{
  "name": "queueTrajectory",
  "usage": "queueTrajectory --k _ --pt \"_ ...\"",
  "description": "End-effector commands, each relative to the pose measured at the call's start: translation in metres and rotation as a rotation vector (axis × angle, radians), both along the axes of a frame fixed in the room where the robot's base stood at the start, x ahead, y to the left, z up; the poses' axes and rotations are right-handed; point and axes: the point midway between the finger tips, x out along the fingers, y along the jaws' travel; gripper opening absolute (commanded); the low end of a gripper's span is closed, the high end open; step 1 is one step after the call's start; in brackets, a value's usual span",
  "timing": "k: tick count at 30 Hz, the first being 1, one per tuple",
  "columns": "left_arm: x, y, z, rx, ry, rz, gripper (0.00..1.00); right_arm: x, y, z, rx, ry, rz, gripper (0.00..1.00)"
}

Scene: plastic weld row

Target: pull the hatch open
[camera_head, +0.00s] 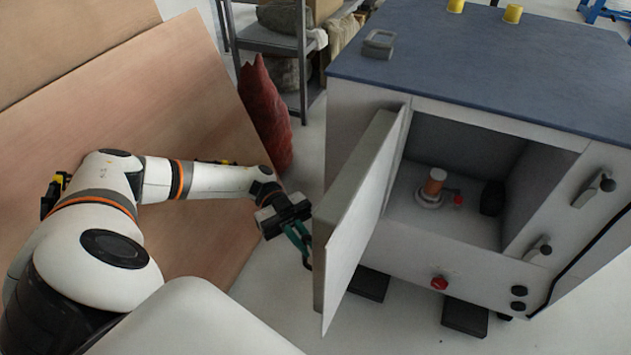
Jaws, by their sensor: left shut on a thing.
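The hatch (362,205) is a light grey panel hinged at the left side of the opening in a grey cabinet (400,263). It stands wide open, swung out towards me and to the left. My left gripper (302,246) is at the hatch's outer face, on its left, and is shut on the hatch's handle. The handle is mostly hidden by the fingers and the hatch edge. Inside the opening I see a small fitting with an orange-brown top (434,183) and a dark round part (492,198). My right gripper is not in view.
The cabinet has a blue top (480,60), latches (594,190) on its right front and a red button (439,283). Brown boards (130,110) lean behind my left arm. A red sack (265,110) and a metal shelf (270,40) stand behind. Pale floor left of the hatch is free.

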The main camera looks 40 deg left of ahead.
Motion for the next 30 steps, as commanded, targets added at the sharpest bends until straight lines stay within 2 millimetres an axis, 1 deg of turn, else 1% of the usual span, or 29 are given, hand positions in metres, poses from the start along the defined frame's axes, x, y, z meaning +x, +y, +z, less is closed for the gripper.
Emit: queueTrajectory --k 6,19,20,30 --pt "0.0011 0.0088 -0.0012 0.003 0.001 0.001 0.0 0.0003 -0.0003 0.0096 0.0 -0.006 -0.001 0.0" --pt "0.0016 0.01 -0.0006 0.002 0.0 0.002 0.0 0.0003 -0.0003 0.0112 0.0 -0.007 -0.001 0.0" --pt "0.0016 0.01 -0.0005 0.002 0.0 0.002 0.15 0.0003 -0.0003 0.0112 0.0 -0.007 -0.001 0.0" --pt "0.003 0.0123 -0.0005 0.002 -0.001 0.003 0.17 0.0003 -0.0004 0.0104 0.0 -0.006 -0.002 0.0"
